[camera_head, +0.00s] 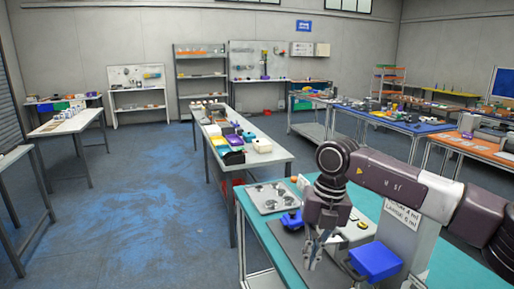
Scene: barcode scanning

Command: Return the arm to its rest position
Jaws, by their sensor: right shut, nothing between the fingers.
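My right arm comes in from the right edge over the teal workbench (256,226). My right gripper (314,258) hangs from the wrist, pointing down above a grey mat on this bench. Its fingers are shut with nothing visible between them. The gap between fingertips and mat is hard to tell. A blue object (291,219) lies left of the gripper, and a blue box (376,262) sits to its right. My left gripper is not in view.
A grey tray-like plate (269,197) lies at the bench's far left. A sign (402,215) with lettering stands behind the blue box. A long table (270,158) with bins lies beyond. Open blue-grey floor (140,200) is at the left.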

